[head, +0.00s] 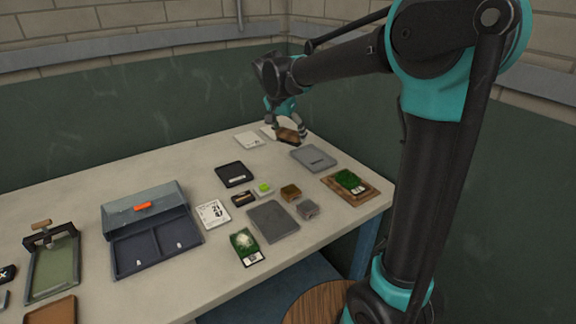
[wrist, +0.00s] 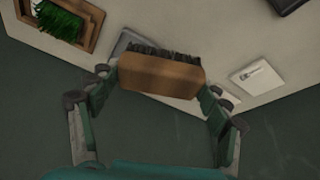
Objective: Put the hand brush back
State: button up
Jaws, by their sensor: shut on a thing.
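The hand brush has a brown wooden block and dark bristles. In the wrist view the brush (wrist: 160,76) sits between the two fingers of my gripper (wrist: 160,84), which is shut on it. The bristles point to the top of the picture. In the head view the brush (head: 289,137) shows at the back right of the table, just below my gripper (head: 288,122). I cannot tell whether the brush touches the table or the pale flat item under it.
A white card (head: 250,139) lies left of the gripper. A grey flat tray (head: 313,158) and a wooden tray with green turf (head: 350,184) are to the right. A black tray (head: 234,174) and an open toolbox (head: 150,228) stand further left. The green wall is close behind.

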notch_tip(320, 180, down, 12)
jog(key=shift+f, duration=0.2)
jog(key=shift+f, duration=0.1)
dwell(0.3)
jog(key=o, duration=1.1)
jog(key=v, duration=1.2)
jog(key=shift+d, duration=0.1)
